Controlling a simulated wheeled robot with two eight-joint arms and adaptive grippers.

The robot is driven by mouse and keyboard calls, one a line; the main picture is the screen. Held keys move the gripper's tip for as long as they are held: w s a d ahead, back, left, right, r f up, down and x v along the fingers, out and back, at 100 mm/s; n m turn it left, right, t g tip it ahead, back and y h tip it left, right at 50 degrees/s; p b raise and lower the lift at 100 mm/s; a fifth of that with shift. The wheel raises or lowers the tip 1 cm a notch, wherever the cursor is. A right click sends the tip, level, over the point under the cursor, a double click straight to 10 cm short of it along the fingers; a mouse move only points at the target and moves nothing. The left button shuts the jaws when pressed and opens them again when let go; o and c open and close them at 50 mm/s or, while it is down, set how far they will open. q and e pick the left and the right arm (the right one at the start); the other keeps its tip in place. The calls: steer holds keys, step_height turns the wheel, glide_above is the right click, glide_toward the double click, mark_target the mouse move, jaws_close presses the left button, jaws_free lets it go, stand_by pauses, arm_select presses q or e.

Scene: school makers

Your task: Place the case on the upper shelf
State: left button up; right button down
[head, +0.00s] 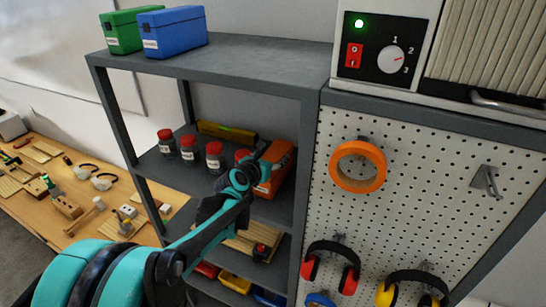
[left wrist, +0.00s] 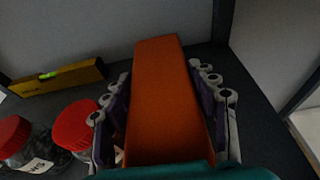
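The orange case (head: 276,170) stands on the middle level of the grey shelf unit, towards its right side. My left gripper (head: 258,160) reaches into that level at the case. In the left wrist view, the orange case (left wrist: 168,100) lies between the two fingers of the left gripper (left wrist: 162,75), one along each side. The fingers are very close to its sides; I cannot tell whether they press on it. The upper shelf (head: 240,62) is the grey top board, with free room on its right part. My right gripper is not in view.
Several red-lidded jars (head: 190,148) stand left of the case, close to my left finger. A yellow level (head: 226,131) lies behind. A green case (head: 120,35) and a blue case (head: 172,32) stand on the upper shelf's left. A pegboard (head: 420,160) and a machine (head: 388,45) bound the right.

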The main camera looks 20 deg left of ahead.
arm_select(q)
steer(key=o, duration=0.4)
steer(key=shift+r, duration=0.1)
steer(key=d+b+v, duration=0.1)
steer(key=v, duration=1.1)
steer(key=s+d+f+m+g+h, duration=0.1)
steer(key=s+d+f+m+g, duration=0.5)
steer(key=m, duration=1.1)
steer(key=s+f+m, duration=0.3)
steer(key=s+m, duration=0.2)
steer(key=m, duration=0.1)
steer(key=s+d+f+m+g+y, duration=0.1)
steer(key=s+f+m, duration=0.2)
steer(key=s+m, duration=0.2)
steer(key=s+d+f+m+y, duration=0.1)
steer(key=s+f+m, duration=0.2)
steer(key=s+m, duration=0.2)
steer(key=shift+f+m+g, duration=0.2)
steer(key=shift+m+g, duration=0.1)
steer(key=shift+m, duration=0.7)
